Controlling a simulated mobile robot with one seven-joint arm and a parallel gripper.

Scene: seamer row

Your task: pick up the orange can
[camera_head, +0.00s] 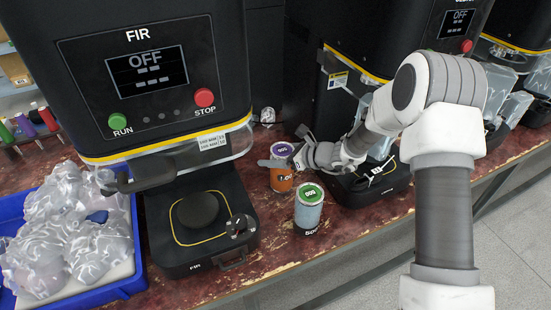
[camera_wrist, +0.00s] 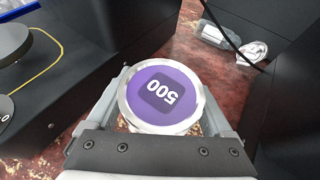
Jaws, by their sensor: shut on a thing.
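The orange can (camera_head: 281,180) stands on the worn red-brown bench between two machines, with a purple lid marked 500. Its lid fills the middle of the wrist view (camera_wrist: 161,97). My gripper (camera_head: 277,162) reaches in from the right in the head view and is shut on the orange can, with one finger on each side near the lid. In the wrist view the fingers of my gripper (camera_wrist: 163,100) flank the lid. The can looks upright; I cannot tell whether its base is off the bench.
A can with a green lid (camera_head: 308,209) stands just in front of the orange can. The FIR machine (camera_head: 147,75) is at left, with a blue crate (camera_head: 134,281) of clear bags beside it. Another machine base (camera_head: 369,190) is at right. Crumpled clear plastic (camera_wrist: 252,52) lies behind.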

